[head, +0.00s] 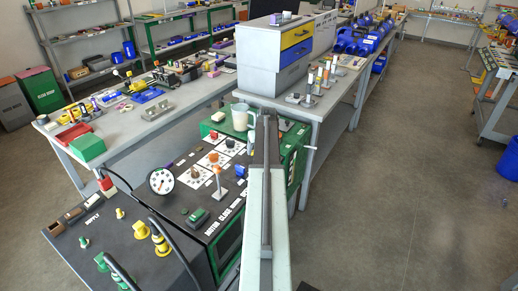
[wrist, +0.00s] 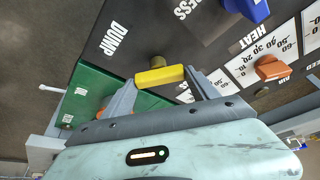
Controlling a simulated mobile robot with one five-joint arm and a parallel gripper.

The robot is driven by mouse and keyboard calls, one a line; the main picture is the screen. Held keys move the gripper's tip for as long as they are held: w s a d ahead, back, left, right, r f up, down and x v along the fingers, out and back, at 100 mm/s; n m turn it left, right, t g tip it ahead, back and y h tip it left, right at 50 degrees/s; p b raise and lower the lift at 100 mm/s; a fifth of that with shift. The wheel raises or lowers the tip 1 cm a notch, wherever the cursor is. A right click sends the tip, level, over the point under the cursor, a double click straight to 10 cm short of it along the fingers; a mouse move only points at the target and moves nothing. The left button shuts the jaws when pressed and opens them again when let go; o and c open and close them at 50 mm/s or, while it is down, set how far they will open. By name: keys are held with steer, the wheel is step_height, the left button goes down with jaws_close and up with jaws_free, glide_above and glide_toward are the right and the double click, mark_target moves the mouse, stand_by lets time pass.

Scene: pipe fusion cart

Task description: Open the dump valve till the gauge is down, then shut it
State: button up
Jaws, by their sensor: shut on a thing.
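In the wrist view, the dump valve's yellow handle (wrist: 160,76) lies between the two fingers of my gripper (wrist: 161,80), which is shut on it. A brass-coloured stem (wrist: 157,62) shows just behind the handle, beside the white DUMP label (wrist: 113,39) on the dark panel. The handle lies nearly level across the picture, slightly higher at its right end. The round white gauge (head: 160,181) stands at the panel's left in the head view. Its needle is too small to read surely. In the head view my arm covers the valve and my gripper.
A blue knob (wrist: 247,8) and an orange knob (wrist: 272,68) by the HEAT scale sit near the valve. A pale mug (head: 240,116) stands on the cart's green part. Black hoses (head: 178,240) curve over the front. Grey floor (head: 400,200) is free to the right.

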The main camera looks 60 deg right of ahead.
steer(key=m+g+h, duration=0.1)
steer(key=m, duration=0.3)
steer(key=shift+w+a+m, duration=0.1)
steer(key=shift+w+m, duration=0.05)
steer(key=shift+m, duration=0.15)
steer(key=m+g, duration=0.1)
steer(key=m, duration=0.1)
steer(key=m+g, duration=0.1)
steer(key=m, duration=0.2)
steer(key=shift+w+h, duration=0.1)
steer(key=shift+h, duration=0.2)
steer(key=o, duration=1.4)
steer(key=shift+c, duration=0.2)
